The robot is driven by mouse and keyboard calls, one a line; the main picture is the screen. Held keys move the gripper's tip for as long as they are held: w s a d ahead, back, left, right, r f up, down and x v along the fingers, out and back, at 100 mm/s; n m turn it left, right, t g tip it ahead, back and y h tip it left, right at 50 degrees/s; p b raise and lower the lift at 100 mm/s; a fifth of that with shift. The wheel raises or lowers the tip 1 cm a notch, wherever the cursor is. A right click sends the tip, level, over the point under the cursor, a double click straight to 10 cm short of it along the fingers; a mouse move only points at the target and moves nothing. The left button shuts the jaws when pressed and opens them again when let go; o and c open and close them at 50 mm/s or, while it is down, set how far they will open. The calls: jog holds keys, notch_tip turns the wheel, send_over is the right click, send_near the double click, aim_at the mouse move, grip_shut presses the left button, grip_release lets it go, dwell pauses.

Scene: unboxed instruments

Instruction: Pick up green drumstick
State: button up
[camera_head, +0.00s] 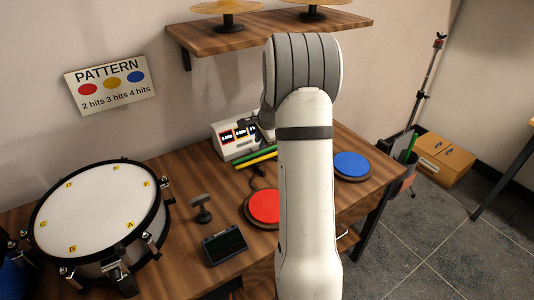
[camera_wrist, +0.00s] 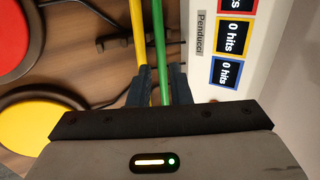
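The green drumstick (camera_wrist: 160,45) runs lengthwise in the wrist view, between the two dark fingers of my gripper (camera_wrist: 159,82). The fingers stand apart, with a gap on each side of the stick, so my gripper is open. The yellow drumstick (camera_wrist: 138,28) lies just left of the green one, and its lower part is hidden by the left finger. In the head view the green drumstick (camera_head: 256,153) and yellow drumstick (camera_head: 259,160) lie side by side in front of the white counter box, partly hidden by my arm. My gripper is mostly hidden there.
The white box with hit displays (camera_head: 231,150) stands close to the sticks. A red pad (camera_head: 265,206), blue pad (camera_head: 351,164), yellow pad (camera_wrist: 28,122), drum (camera_head: 95,205) and small dark screen (camera_head: 225,246) are on the table. A shelf (camera_head: 270,30) with cymbals hangs above.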

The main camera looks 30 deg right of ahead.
aim_at(257, 154)
jog(key=x, duration=0.7)
jog(key=shift+d+f+b, duration=0.1)
jog(key=shift+f+b, duration=0.05)
jog(key=shift+b, duration=0.15)
jog(key=shift+c, duration=0.4)
grip_shut()
